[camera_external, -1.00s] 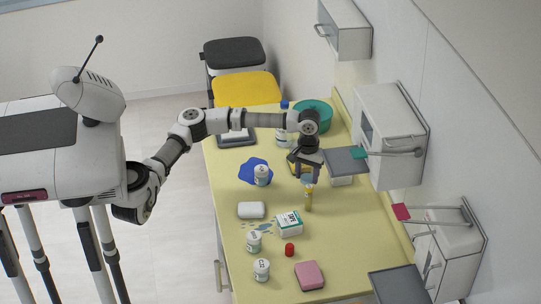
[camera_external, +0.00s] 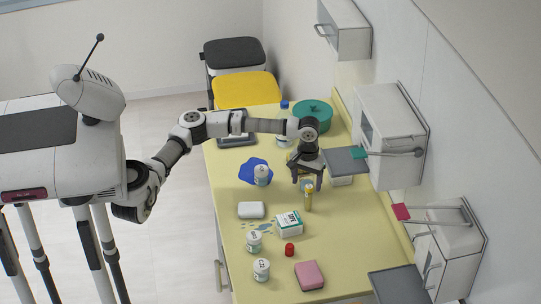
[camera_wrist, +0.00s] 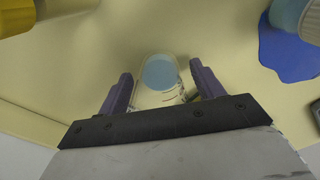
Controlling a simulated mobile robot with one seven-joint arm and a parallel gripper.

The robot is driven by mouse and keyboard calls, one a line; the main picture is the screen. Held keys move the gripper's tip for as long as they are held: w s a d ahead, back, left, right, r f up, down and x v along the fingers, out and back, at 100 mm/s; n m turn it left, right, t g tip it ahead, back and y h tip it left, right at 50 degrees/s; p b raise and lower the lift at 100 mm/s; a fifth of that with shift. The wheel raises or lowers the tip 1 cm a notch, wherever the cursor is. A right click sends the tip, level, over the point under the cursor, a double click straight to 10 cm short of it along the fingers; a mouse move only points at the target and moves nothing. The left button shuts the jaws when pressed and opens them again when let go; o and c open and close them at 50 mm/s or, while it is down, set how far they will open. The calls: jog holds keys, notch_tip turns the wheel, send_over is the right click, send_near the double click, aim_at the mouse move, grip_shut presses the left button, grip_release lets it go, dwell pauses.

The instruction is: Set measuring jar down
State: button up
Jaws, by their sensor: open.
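The measuring jar (camera_wrist: 159,74) is clear with pale blue liquid and stands on the yellow counter in the wrist view. My gripper (camera_wrist: 162,88) is open around it, one finger on each side, with a gap visible at each. In the external view my gripper (camera_external: 307,183) points down over the counter, fingers spread, and the jar (camera_external: 305,185) shows only partly between them. A yellow tube-like bottle (camera_external: 309,198) stands just in front of the jar there.
The yellow counter (camera_external: 350,240) also holds a white tub (camera_external: 262,176) by a blue spill (camera_external: 247,168), a white box (camera_external: 289,224), a red cap (camera_external: 290,249) and a pink sponge (camera_external: 309,275). A grey shelf (camera_external: 346,160) juts out close right of my gripper.

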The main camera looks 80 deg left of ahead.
notch_tip(320, 180, up, 12)
jog(key=b, duration=0.2)
jog(key=shift+r, duration=0.15)
dwell(7.1)
